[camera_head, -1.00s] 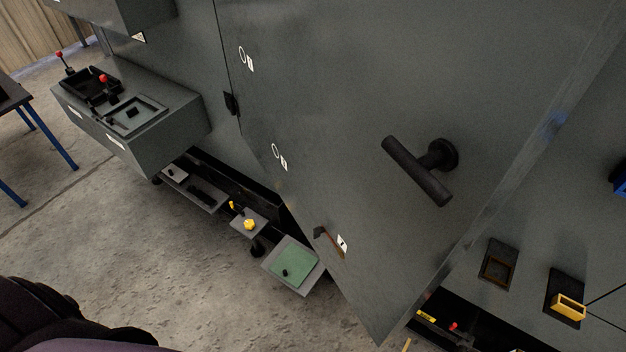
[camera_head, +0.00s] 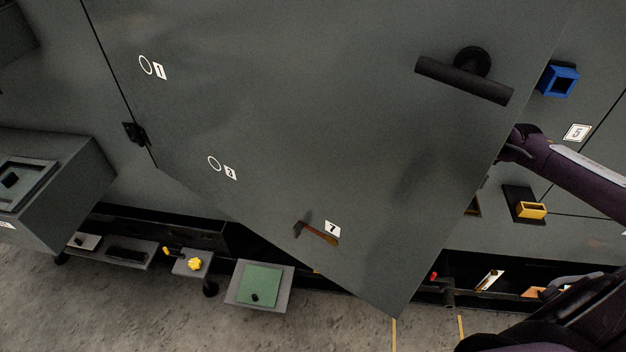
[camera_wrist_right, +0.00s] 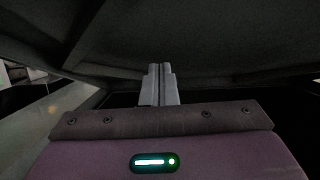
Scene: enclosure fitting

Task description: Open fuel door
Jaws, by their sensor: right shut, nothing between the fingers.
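The large grey door (camera_head: 330,130) fills the middle of the head view and stands ajar, its lower right corner out from the enclosure. A dark T-shaped handle (camera_head: 464,80) is at its upper right, with nothing gripping it. A black hinge (camera_head: 135,133) is at its left edge. My right arm comes in from the right and reaches to the door's free edge; its gripper is hidden there. In the right wrist view my right gripper (camera_wrist_right: 160,84) is shut and empty, close to a dark grey surface. My left gripper is out of view.
A blue square socket (camera_head: 558,79) and a yellow one (camera_head: 531,211) stick out right of the door. A grey box (camera_head: 70,190) juts out at left. Low shelves, one with a green pad (camera_head: 261,284), stand below. The concrete floor at lower left is clear.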

